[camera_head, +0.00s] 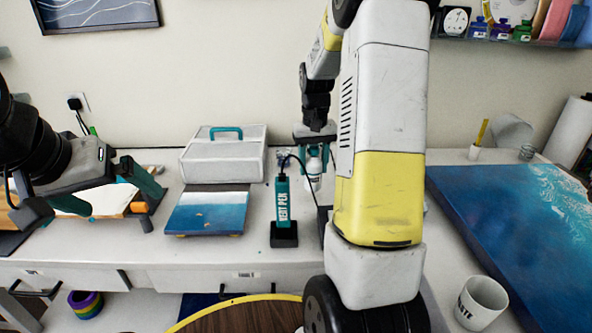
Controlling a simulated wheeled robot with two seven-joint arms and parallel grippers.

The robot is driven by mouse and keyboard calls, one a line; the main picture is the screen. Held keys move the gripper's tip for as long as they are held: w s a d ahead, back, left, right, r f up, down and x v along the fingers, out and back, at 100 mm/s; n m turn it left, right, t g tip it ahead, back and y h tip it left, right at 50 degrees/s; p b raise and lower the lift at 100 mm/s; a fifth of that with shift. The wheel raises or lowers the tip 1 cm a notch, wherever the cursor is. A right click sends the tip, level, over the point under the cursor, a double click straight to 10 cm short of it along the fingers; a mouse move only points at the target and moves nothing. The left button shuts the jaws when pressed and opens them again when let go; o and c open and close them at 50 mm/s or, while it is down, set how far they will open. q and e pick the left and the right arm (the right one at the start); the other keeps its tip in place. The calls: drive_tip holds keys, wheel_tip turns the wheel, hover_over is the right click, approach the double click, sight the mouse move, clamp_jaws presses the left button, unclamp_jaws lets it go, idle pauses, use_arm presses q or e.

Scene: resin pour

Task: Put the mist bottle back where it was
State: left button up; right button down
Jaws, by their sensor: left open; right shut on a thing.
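The mist bottle (313,182) looks like a small white bottle and stands upright towards the back of the worktop, right of the heat pen. My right gripper (315,158) is shut on its upper part. Whether the bottle's base touches the worktop is hard to tell. My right arm hides what lies just to the right of it. My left gripper (113,195) is open and empty at the left, above an orange-edged item on the worktop.
The teal heat pen (282,200) stands in a black holder close to the bottle. A blue panel (207,212) and a grey case (222,158) are further left. A large blue resin panel (520,230) and a white mug (480,302) are at the right.

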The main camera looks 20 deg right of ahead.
sight(313, 177)
drive_tip(key=shift+f, duration=1.95)
drive_tip(key=shift+f, duration=0.15)
drive_tip(key=c, duration=0.7)
unclamp_jaws()
